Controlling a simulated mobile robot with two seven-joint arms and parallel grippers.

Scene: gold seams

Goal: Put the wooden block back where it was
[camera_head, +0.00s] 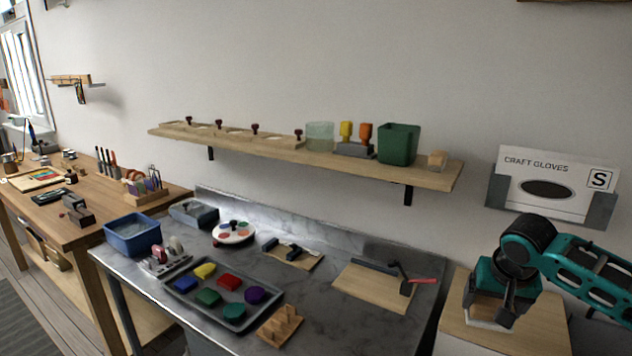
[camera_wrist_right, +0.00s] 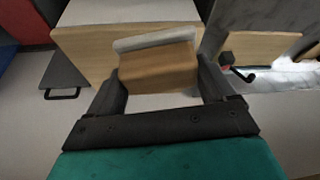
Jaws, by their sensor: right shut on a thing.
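My right gripper (camera_head: 490,308) points down at the lower right of the head view, at the wooden cabinet top. It is shut on a wooden block (camera_head: 484,309) with a pale layer along one face. In the right wrist view the same wooden block (camera_wrist_right: 158,68) sits between the two dark fingers (camera_wrist_right: 165,88), with its pale strip at the far edge. I cannot tell whether the block touches the cabinet top. My left gripper is not in view.
The cabinet top (camera_head: 545,318) has bare room around the gripper. The shelf (camera_head: 300,149) also holds a green bin (camera_head: 398,144) and bottles. The metal table (camera_head: 335,318) carries a paint tray (camera_head: 238,323), boards and tools. A glove box (camera_head: 545,187) hangs on the wall.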

